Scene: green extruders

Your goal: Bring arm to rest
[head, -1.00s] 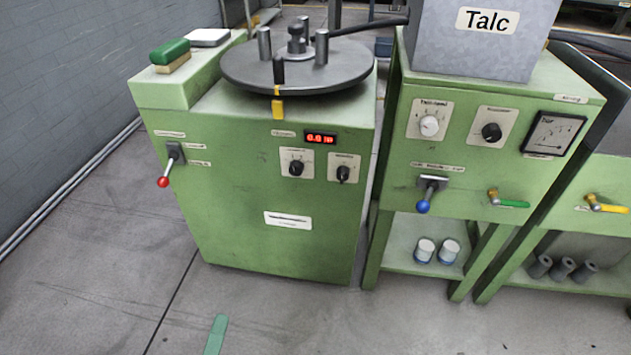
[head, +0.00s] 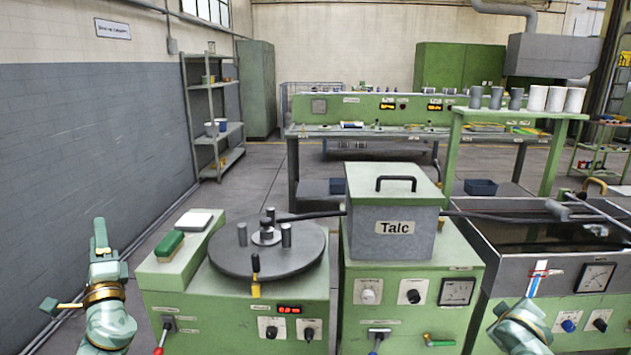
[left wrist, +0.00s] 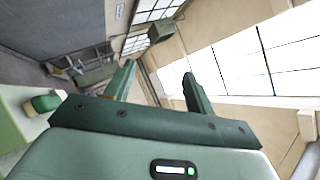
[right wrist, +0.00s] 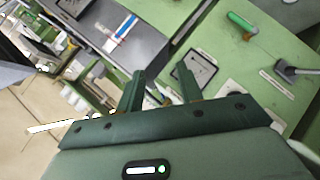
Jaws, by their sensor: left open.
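My left gripper (head: 100,232) is raised at the left of the head view, pointing upward beside the green machine with the round table. In the left wrist view its two fingers (left wrist: 158,72) stand apart with nothing between them. My right arm shows at the lower right of the head view, in front of the tank machine; its fingertips are hard to make out there. In the right wrist view the right gripper's fingers (right wrist: 159,74) are apart and empty, over green panels and the grey tank wall.
The turntable machine (head: 268,250) stands ahead, with a brush (head: 169,245) on its left ledge. The Talc box (head: 394,220) is in the middle, and a water tank (head: 540,237) is at right. A blue-grey wall (head: 80,150) bounds the left; floor is free beside it.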

